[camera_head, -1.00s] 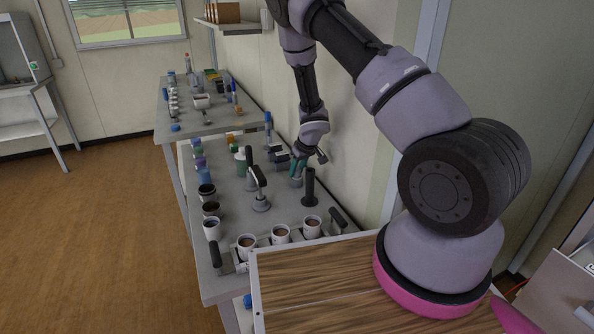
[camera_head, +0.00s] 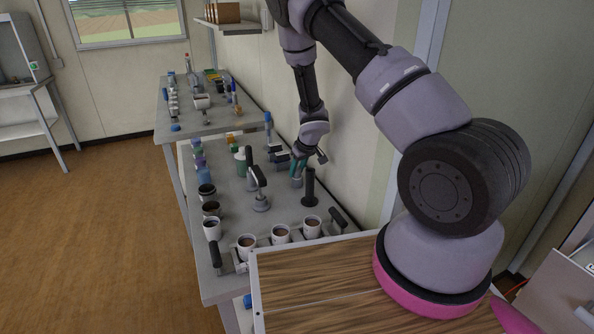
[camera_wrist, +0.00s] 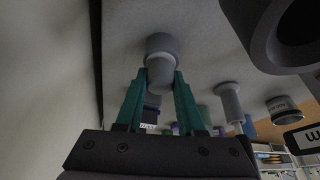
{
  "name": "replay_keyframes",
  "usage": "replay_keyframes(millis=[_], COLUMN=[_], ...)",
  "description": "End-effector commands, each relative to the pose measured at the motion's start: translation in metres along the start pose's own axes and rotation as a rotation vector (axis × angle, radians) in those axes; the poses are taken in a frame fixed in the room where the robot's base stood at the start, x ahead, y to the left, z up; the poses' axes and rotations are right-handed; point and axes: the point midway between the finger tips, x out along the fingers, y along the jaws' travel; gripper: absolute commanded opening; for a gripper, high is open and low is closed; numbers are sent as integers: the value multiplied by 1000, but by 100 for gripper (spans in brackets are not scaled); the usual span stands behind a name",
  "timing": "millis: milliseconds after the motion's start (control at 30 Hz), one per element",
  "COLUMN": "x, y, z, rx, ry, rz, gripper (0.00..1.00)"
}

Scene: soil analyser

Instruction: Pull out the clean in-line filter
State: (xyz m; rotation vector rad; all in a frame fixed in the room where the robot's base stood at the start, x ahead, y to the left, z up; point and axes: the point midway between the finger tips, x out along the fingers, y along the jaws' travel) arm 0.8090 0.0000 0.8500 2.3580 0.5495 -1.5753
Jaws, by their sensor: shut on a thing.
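My gripper (camera_wrist: 161,85) has green fingers. In the wrist view they are shut on a light grey cylindrical piece with a wider round end, the in-line filter (camera_wrist: 161,50), at the top middle. In the head view my gripper (camera_head: 297,171) is low over the near bench, close to the wall, and the filter (camera_head: 297,182) shows only as a small grey shape at the fingertips. I cannot tell how far the filter is seated or whether it is clear of the bench.
A dark upright cylinder (camera_head: 310,188) stands just right of my gripper. A black-handled clamp (camera_head: 260,190) stands to its left. Several cups of soil line the front of the near bench (camera_head: 232,205). The wall is close behind the gripper.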

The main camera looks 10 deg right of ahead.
Motion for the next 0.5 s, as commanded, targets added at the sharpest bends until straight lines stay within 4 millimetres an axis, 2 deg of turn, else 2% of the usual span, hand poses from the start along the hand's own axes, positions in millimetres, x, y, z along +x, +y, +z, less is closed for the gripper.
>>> replay_keyframes(millis=[500], x=[-7], y=[0], z=[-3], rx=[1], ry=[1], rz=[-1], gripper=[0])
